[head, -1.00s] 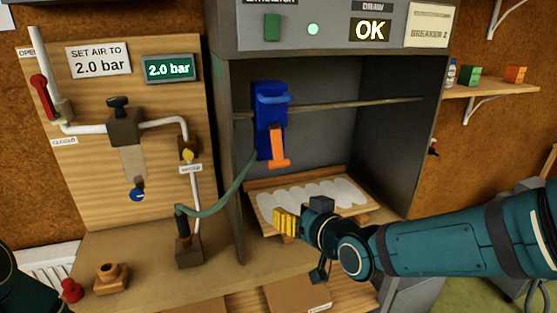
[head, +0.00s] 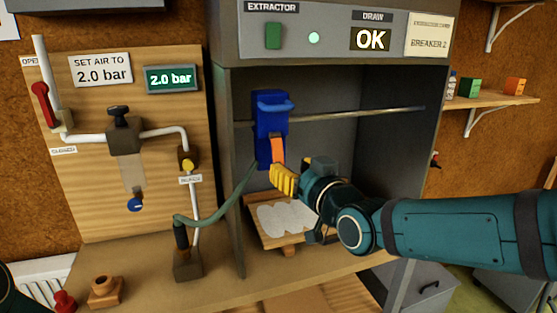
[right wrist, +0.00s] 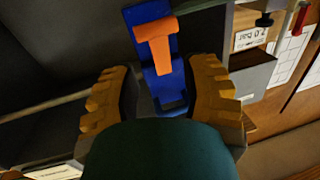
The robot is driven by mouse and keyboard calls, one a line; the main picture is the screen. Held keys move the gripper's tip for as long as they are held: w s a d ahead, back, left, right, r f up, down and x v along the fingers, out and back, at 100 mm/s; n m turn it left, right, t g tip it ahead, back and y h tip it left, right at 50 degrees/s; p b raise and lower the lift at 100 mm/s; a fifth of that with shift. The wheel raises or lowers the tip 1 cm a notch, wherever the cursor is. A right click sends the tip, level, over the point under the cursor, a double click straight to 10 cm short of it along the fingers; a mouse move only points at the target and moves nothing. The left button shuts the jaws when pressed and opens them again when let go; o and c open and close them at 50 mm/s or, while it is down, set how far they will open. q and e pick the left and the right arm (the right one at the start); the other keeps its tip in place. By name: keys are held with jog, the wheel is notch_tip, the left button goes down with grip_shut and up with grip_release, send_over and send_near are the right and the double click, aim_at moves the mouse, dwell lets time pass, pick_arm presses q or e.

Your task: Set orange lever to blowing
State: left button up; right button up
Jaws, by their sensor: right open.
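The orange lever (head: 278,151) is on the front of the blue tool (head: 268,108), which hangs on a rod inside the grey booth. In the head view my right gripper (head: 284,178) is just below and in front of the lever, hiding its lower end. In the right wrist view the T-shaped orange lever (right wrist: 158,47) lies ahead, between and beyond the yellow fingertips of my right gripper (right wrist: 160,92). The fingers are apart with nothing between them, and no contact with the lever shows. My left gripper is not seen; only a dark bit of my arm shows at the lower left.
A green hose (head: 225,200) runs from the tool to the left fitting. The booth's side walls bound the space.

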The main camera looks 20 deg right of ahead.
aim_at(280, 160)
jog(key=x, duration=0.6)
grip_shut()
